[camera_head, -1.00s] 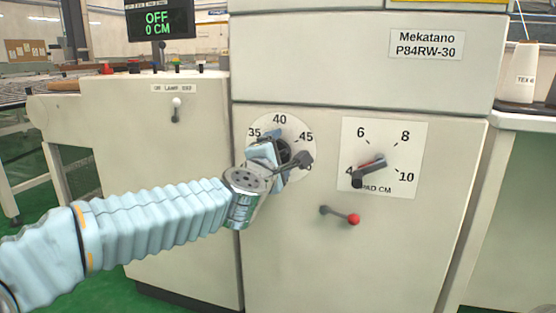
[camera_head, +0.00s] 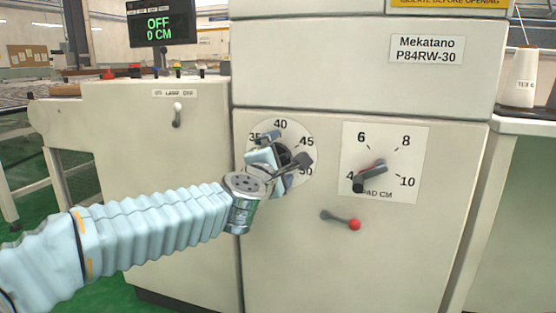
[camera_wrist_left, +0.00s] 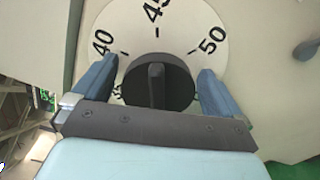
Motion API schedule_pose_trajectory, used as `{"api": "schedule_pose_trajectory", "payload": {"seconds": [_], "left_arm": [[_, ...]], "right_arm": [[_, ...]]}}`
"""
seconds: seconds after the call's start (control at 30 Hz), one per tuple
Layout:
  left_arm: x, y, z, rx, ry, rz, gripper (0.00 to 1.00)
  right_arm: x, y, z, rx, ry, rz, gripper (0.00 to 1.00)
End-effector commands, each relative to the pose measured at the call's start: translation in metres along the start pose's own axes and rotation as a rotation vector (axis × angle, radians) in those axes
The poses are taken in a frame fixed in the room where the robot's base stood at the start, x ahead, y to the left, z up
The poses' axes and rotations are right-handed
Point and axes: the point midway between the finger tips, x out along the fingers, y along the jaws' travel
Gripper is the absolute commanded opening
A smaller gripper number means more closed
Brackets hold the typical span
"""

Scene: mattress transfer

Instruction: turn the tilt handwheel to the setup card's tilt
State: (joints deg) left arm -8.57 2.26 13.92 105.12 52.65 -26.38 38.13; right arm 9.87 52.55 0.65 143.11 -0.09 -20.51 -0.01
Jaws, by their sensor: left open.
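The tilt dial (camera_head: 305,125) is a pale disc with marks 35 to 50 on the machine front. Its black handwheel knob (camera_head: 285,153) is partly hidden by my gripper in the head view. In the left wrist view the knob (camera_wrist_left: 180,85) shows whole, its raised ridge lined up with the tick under 45. My left gripper (camera_head: 285,149) is open at the dial. In the left wrist view the blue fingers of the gripper (camera_wrist_left: 157,85) stand either side of the knob, with gaps between. My right gripper is not in view. No setup card can be made out.
A pad dial (camera_head: 410,150) with a dark lever (camera_head: 370,178) is to the right. A red-ended lever (camera_head: 340,219) sits below it. A lamp switch (camera_head: 177,115) and a display (camera_head: 160,25) reading OFF, 0 CM are at left. A thread cone (camera_head: 522,75) stands at right.

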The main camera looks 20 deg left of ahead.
Motion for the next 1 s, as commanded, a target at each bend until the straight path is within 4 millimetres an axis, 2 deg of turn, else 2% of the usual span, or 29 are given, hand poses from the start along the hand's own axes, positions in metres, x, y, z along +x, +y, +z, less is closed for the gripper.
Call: {"api": "schedule_pose_trajectory", "payload": {"seconds": [0.17,0.27,0.5,0.7,0.83,1.0], "left_arm": [[-0.011,0.002,0.001,0.001,-0.001,0.002,1.0],[-0.029,0.002,0.001,0.001,-0.001,0.002,1.0],[-0.089,0.003,0.0,0.001,-0.001,0.003,1.0],[-0.125,0.002,0.0,0.0,0.0,0.002,1.0],[-0.136,0.0,0.0,0.0,0.0,0.0,1.0],[-0.138,-0.001,0.0,0.0,0.0,0.0,1.0]], "right_arm": [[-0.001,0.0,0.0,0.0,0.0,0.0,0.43],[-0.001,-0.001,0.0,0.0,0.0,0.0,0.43],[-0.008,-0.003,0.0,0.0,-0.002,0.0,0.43],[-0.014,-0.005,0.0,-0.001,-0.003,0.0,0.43],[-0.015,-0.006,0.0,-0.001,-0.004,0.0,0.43],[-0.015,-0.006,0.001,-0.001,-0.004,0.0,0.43]]}}
